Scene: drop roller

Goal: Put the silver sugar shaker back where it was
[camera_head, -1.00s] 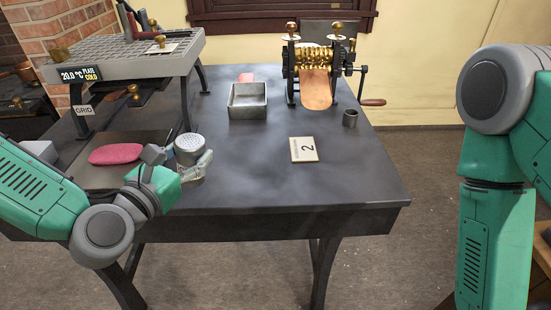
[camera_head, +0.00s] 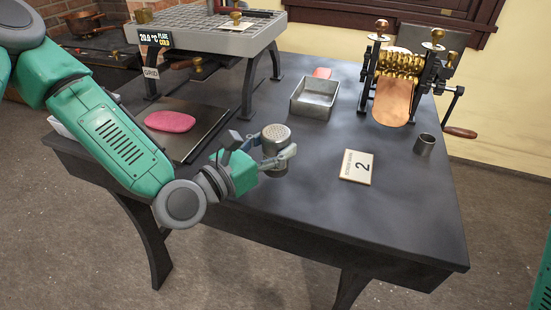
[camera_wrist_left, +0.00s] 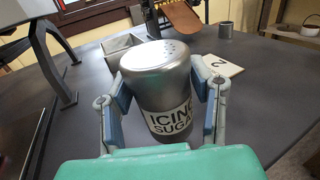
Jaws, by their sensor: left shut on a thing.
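The silver sugar shaker (camera_head: 275,139) has a perforated top and stands upright at the left-front part of the dark table. In the left wrist view the shaker (camera_wrist_left: 158,80) shows a white label reading "ICING SUGAR". My left gripper (camera_head: 273,158) is around it, with one finger on each side, shut on it. In the left wrist view my left gripper's fingers (camera_wrist_left: 163,95) press the shaker's sides. Its base is partly hidden, so I cannot tell whether it touches the table. My right gripper is not in view.
A pink slab (camera_head: 170,121) lies on a dark plate left of the shaker. A grey grid stand (camera_head: 205,35) is behind. A metal tin (camera_head: 314,98), a card marked 2 (camera_head: 357,167), a small cup (camera_head: 424,144) and a brass roller machine (camera_head: 400,75) stand to the right.

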